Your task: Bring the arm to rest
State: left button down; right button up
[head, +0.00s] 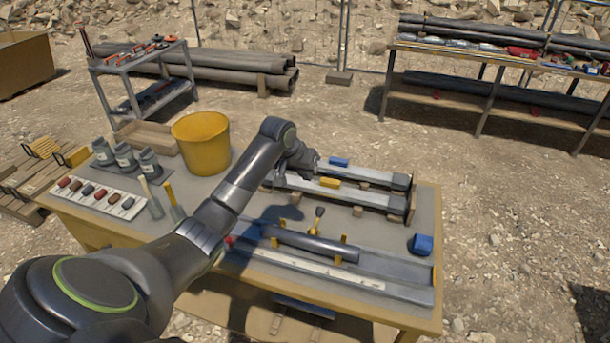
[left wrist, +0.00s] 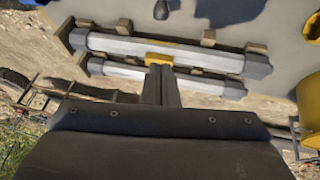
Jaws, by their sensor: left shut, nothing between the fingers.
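My left arm (head: 235,185) comes in from the left in the head view and reaches over the table. My left gripper (head: 312,166) is above the table's far part, near two long grey bars with dark ends. In the left wrist view its two fingers (left wrist: 160,86) are together with nothing held. Their tips appear in front of a yellow block (left wrist: 159,59) on the nearer bar (head: 372,195). The yellow block also shows in the head view (head: 330,182). I cannot tell whether the tips touch it. My right gripper is in neither view.
A blue block (head: 339,162) sits on the farther bar. A yellow bucket (head: 202,143), grey bottles (head: 125,157) and a sample tray (head: 92,197) stand at the left. A dark tube (head: 310,243) lies in front and a blue object (head: 421,244) at right.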

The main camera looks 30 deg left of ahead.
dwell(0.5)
